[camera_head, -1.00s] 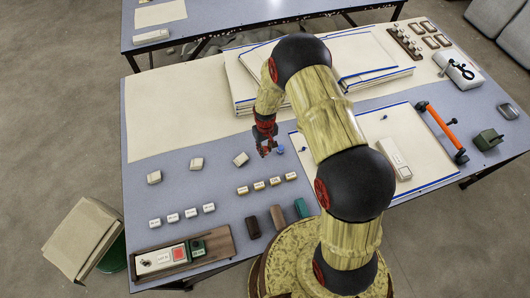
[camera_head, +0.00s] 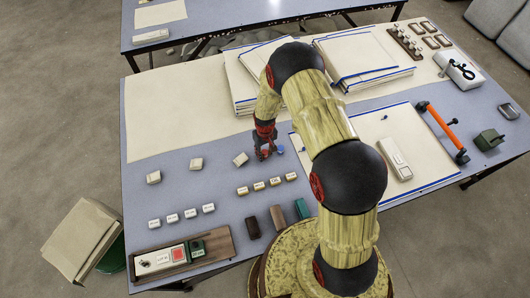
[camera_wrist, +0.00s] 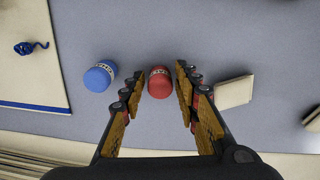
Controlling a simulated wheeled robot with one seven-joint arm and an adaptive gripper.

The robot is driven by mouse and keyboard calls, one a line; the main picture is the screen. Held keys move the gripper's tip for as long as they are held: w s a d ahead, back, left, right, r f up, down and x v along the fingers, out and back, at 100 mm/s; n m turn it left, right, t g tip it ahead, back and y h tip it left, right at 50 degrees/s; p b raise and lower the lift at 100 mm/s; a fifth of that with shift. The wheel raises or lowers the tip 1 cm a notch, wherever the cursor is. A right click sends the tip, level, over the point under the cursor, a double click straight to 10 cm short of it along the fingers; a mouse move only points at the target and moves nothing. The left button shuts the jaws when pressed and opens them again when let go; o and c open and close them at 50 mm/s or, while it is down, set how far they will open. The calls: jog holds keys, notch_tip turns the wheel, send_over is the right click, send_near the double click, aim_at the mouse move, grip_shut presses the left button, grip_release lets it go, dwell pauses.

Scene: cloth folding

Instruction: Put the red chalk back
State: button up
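The red chalk (camera_wrist: 160,83), a short cylinder with a pale label, lies on the blue-grey table top between my fingers in the wrist view. My gripper (camera_wrist: 158,88) is open, with a gap on both sides of the chalk. The gripper also shows in the head view (camera_head: 265,154), low over the table, where I cannot tell the red chalk from the red fingers. The blue chalk (camera_wrist: 99,77) lies just left of the left finger; it also shows in the head view (camera_head: 281,149).
A pale block (camera_wrist: 235,92) lies close to the right finger. Small labelled blocks (camera_head: 260,186) stand in rows in front. A wooden tray (camera_head: 222,236) with red and green pieces sits at the front left. A blue-edged cloth (camera_head: 428,168) lies right; folded cloths (camera_head: 362,57) are behind.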

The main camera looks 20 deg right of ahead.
jog(key=shift+o, duration=0.8)
jog(key=shift+w+r, duration=0.1)
jog(key=shift+r, duration=0.25)
notch_tip(320, 180, up, 11)
jog(key=p, duration=0.1)
notch_tip(320, 180, up, 16)
jog(key=t, duration=0.1)
send_over(265, 152)
jog(key=s+r+t, duration=0.2)
jog(key=s+r, duration=0.4)
jog(key=r, duration=0.7)
jog(key=s+r+m+t, duration=0.1)
jog(key=s+r, duration=0.5)
jog(key=s, duration=0.4)
jog(key=s+r+t, duration=0.1)
jog(key=s+r, duration=0.5)
jog(key=s, duration=0.4)
jog(key=shift+s+r+m+t, duration=0.2)
jog(key=shift+m+t, duration=0.1)
jog(key=shift+m, duration=0.1)
